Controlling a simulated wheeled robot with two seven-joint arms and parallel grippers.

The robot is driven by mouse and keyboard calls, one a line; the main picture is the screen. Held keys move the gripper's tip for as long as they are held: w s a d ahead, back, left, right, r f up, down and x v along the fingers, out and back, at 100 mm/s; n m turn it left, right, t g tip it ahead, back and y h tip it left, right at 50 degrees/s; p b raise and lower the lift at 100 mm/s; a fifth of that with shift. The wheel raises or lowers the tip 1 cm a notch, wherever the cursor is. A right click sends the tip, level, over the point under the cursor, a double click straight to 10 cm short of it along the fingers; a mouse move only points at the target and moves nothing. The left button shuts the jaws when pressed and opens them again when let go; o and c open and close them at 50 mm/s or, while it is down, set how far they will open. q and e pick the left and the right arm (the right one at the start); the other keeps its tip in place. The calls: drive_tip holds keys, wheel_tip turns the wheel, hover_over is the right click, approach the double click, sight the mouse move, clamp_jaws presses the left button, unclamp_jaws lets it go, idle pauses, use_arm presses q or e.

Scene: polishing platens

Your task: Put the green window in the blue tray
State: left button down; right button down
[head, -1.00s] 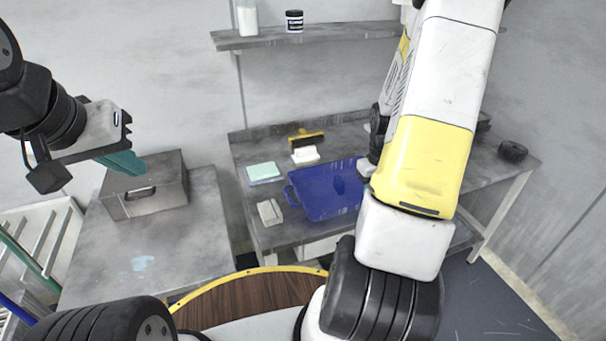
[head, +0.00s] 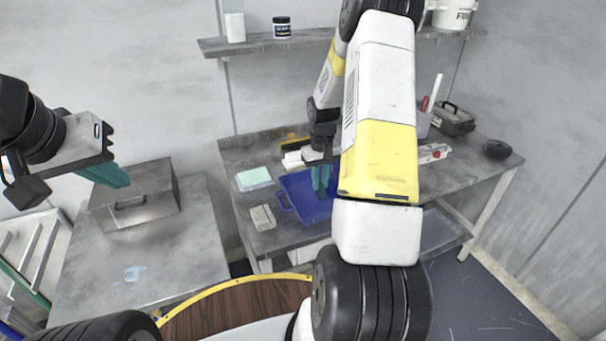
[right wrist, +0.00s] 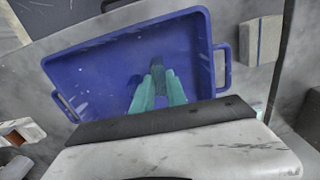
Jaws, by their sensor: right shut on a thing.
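The blue tray (head: 290,200) lies on the grey bench, partly hidden by my right arm in the head view. It shows almost whole, with its end handles, in the right wrist view (right wrist: 85,62). My right gripper (head: 321,180), with teal fingers, points down over the tray's inside. It is shut on a small piece, seemingly the green window (right wrist: 157,76), between the fingertips; its outline blends with the fingers. I cannot tell whether the piece touches the tray floor. My left gripper (head: 118,178) hangs near the metal box, away from the tray; its finger gap is unclear.
A pale green-topped block (head: 253,178) and a grey-beige block (head: 263,217) lie left of the tray. A yellow-handled brush (head: 292,142) and a white block (head: 293,160) lie behind it. A metal box (head: 135,207) stands on the left table.

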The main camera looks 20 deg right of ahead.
drive_tip(key=shift+w+f, duration=0.1)
drive_tip(key=shift+f, duration=1.65)
drive_tip(key=shift+f, duration=0.15)
drive_tip(key=c, duration=1.3)
unclamp_jaws()
drive_tip(key=shift+c, duration=0.2)
